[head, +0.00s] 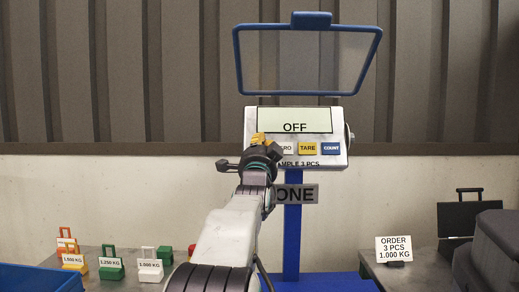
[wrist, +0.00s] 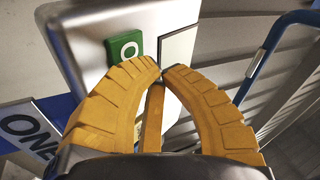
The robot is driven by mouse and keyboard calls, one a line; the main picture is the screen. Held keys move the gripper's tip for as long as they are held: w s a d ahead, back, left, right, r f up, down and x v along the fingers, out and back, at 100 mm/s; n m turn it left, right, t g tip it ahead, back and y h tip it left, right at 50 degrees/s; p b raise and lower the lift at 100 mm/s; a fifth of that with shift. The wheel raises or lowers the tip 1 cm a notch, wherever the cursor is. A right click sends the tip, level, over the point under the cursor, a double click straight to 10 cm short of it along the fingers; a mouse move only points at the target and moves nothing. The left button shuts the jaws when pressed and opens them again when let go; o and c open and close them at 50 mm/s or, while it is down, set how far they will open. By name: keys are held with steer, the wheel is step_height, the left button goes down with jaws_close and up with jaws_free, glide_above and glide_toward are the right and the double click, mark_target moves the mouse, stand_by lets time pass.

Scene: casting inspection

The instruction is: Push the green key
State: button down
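The green key (wrist: 125,47), with a white ring mark, is on the pale face of the scale (wrist: 93,25) in the wrist view. In the head view it cannot be seen; my gripper (head: 259,138) covers the left part of the scale's panel (head: 251,116). The scale's display (head: 295,120) reads OFF. In the wrist view my gripper (wrist: 161,68) has its yellow fingertips together with nothing between them. The tips appear just beside the green key, below and right of it. I cannot tell whether they touch the panel.
A white key, partly covered, a yellow TARE key (head: 307,148) and a blue COUNT key (head: 331,149) sit along the panel. A blue-framed clear screen (head: 307,93) stands above. Labelled weights (head: 111,264) are at left; an order card (head: 394,249) is at right.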

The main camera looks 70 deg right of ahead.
steer(key=shift+s+a+r, duration=0.25)
steer(key=shift+a+r, duration=0.15)
steer(key=shift+a, duration=0.45)
steer(key=shift+s+a+r, duration=0.3)
steer(key=shift+a+r, duration=0.05)
steer(key=shift+a, duration=0.45)
steer(key=shift+s+a+r, duration=0.25)
steer(key=shift+a+r, duration=0.15)
steer(key=shift+a, duration=0.45)
steer(key=w+a+r+n+t+y+p, duration=0.1)
steer(key=w+a+n+t+y+p, duration=0.1)
steer(key=w+a+n+y+p, duration=0.45)
steer(key=w+a+n+t+y+p, duration=0.1)
steer(key=w+a+t+p, duration=0.1)
steer(key=w+a+p, duration=0.5)
steer(key=w+a+f+n+y+p, duration=0.1)
steer(key=w+a+n+y+p, duration=0.3)
steer(key=a, duration=0.3)
steer(key=w+a+f+n+y+p, duration=0.1)
steer(key=w+a+n+y+p, duration=0.3)
steer(key=a+p, duration=0.35)
steer(key=s+a+n+g+y+p, duration=0.1)
steer(key=s+a+n+y+p, duration=0.25)
steer(key=a+n+p, duration=0.75)
steer(key=s+a+n+g+y+p, duration=0.2)
steer(key=s+a+n+g+p, duration=0.2)
steer(key=s+a, duration=0.8)
steer(key=shift+a+r+g+y+p, duration=0.15)
steer(key=shift+a+g+y+p, duration=0.25)
steer(key=shift+p, duration=0.75)
